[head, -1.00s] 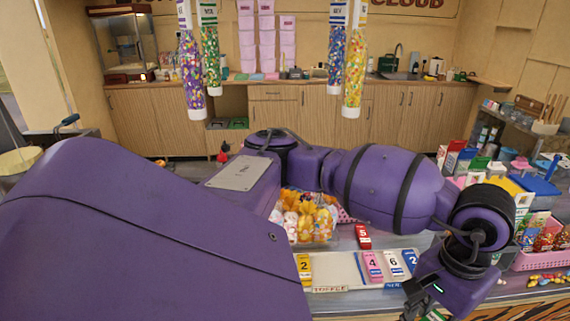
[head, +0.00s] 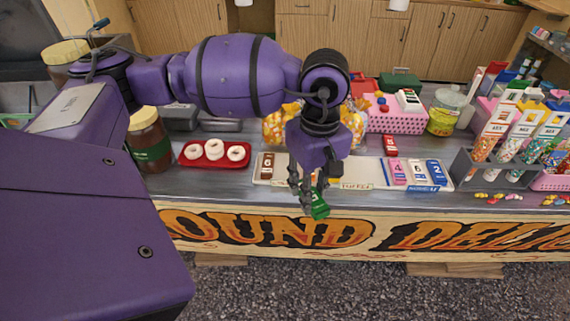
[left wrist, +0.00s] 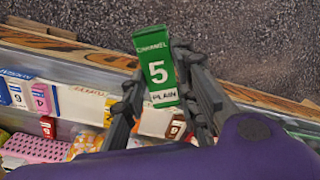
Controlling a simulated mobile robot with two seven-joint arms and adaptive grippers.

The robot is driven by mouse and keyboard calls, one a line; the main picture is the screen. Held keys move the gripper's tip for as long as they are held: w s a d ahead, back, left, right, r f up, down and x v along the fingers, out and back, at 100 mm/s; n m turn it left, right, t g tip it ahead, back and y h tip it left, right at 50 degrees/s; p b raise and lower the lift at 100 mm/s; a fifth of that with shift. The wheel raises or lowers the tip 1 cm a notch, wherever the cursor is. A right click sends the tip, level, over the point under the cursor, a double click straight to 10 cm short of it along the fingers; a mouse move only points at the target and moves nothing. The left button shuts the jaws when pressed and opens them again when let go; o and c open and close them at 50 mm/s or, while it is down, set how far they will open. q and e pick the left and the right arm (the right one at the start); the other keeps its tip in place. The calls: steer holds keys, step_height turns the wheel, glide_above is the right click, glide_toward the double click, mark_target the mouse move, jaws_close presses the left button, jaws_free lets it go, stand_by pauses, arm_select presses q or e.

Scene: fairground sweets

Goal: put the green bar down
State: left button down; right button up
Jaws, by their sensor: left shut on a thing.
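The green bar (head: 319,207), marked "caramel 5 plain" in the left wrist view (left wrist: 155,62), is held in my left gripper (head: 308,192). The fingers (left wrist: 160,85) are shut on its sides. In the head view the bar hangs, tilted, in front of the counter's front edge. Behind it is a white rack board (head: 355,174) with a brown bar (head: 267,165) at its left end. Pink (head: 397,171), white (head: 417,172) and blue (head: 436,172) bars stand at its right part. A yellow bar (left wrist: 117,104) is partly hidden by a finger. My right gripper is out of view.
A red bar (head: 390,145) lies behind the board. A red tray of white rings (head: 214,153) and a brown-filled jar (head: 149,140) stand left. A grey holder (head: 480,170) of sweet tubes stands right, with loose sweets at the edge. Gravel floor lies below the counter.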

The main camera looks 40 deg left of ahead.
arm_select(q)
steer(key=w+a+n, duration=0.1)
steer(key=n, duration=0.3)
steer(key=a+n+b, duration=0.1)
steer(key=n, duration=0.3)
steer(key=w+a+f+n+b, duration=0.1)
steer(key=n, duration=0.3)
steer(key=shift+w+a, duration=0.3)
steer(key=shift+a, duration=0.05)
steer(key=w+a+f+n, duration=0.2)
steer(key=w+a+n, duration=0.2)
steer(key=n, duration=0.2)
steer(key=w+a+f+n+b, duration=0.1)
steer(key=w+a+f+n, duration=0.2)
steer(key=w+a+n, duration=0.1)
steer(key=w+a+f+n+b, duration=0.1)
steer(key=w+a+f+n, duration=0.2)
steer(key=n, duration=0.5)
steer(key=shift+w+a+f, duration=0.1)
steer(key=shift+w+a, duration=0.35)
steer(key=shift+w, duration=0.25)
steer(key=shift+w+a, duration=0.4)
steer(key=shift+w, duration=0.3)
steer(key=shift+w+a+f, duration=0.25)
steer(key=shift+w+f, duration=0.05)
steer(key=shift+f, duration=1.6)
